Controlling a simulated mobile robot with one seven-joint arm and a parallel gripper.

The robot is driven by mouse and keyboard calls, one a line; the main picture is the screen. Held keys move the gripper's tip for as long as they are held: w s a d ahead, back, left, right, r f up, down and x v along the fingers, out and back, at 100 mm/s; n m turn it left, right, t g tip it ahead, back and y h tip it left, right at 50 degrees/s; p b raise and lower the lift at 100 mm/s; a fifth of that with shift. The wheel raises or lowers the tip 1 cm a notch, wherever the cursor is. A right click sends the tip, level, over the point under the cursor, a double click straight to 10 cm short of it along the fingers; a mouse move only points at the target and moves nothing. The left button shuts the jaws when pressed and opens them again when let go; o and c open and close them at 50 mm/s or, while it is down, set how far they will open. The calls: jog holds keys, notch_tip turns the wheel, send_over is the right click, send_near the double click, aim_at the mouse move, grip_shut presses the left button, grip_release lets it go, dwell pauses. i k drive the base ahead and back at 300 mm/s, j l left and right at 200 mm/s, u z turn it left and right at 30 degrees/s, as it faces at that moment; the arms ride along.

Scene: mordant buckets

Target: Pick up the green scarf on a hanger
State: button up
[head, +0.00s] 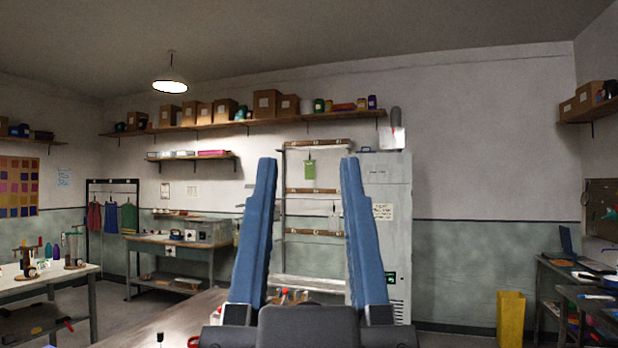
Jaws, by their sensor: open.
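A green scarf (129,217) hangs on a dark garment rack (112,181) at the left, far across the room. It is the rightmost of the hanging cloths, beside a blue one (110,217) and a red one (94,216). Its hanger is too small to make out clearly. My gripper (308,160) rises in the middle foreground with its two long blue fingers wide apart. Nothing is held between the fingers. It is far from the scarf, which lies well to its left.
A workbench (165,239) with boxes stands just right of the rack. A white-topped table (75,274) with tools is in the left foreground. A wooden surface (185,322) lies in front of me. A grey cabinet (397,235) and a yellow bin (510,318) stand to the right.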

aim_at(309, 165)
jog(key=i+z, duration=0.45)
jog(key=i, duration=0.55)
jog(key=i+z, duration=0.2)
jog(key=i, duration=2.85)
jog(key=i+l+u, duration=0.1)
jog(key=i+u, duration=0.3)
jog(key=i, duration=1.15)
jog(key=i+u, duration=0.3)
jog(key=i, duration=0.25)
jog(key=i+u, duration=0.25)
jog(key=i, duration=0.3)
jog(key=i+l+u, duration=0.3)
jog(key=i, duration=0.2)
jog(key=i+j+u, duration=0.2)
jog(key=i+u, duration=0.15)
jog(key=i, duration=0.2)
jog(key=i+u, duration=0.3)
jog(key=i, duration=0.3)
jog(key=i+u, duration=0.35)
jog(key=i, duration=0.25)
jog(key=i+z, duration=0.25)
jog(key=z, duration=0.15)
jog(key=i+j+z, duration=0.2)
jog(key=z, duration=0.15)
jog(key=i+j+z, duration=0.2)
jog(key=z, duration=0.2)
jog(key=i+j+z, duration=0.4)
jog(key=k+l, duration=0.1)
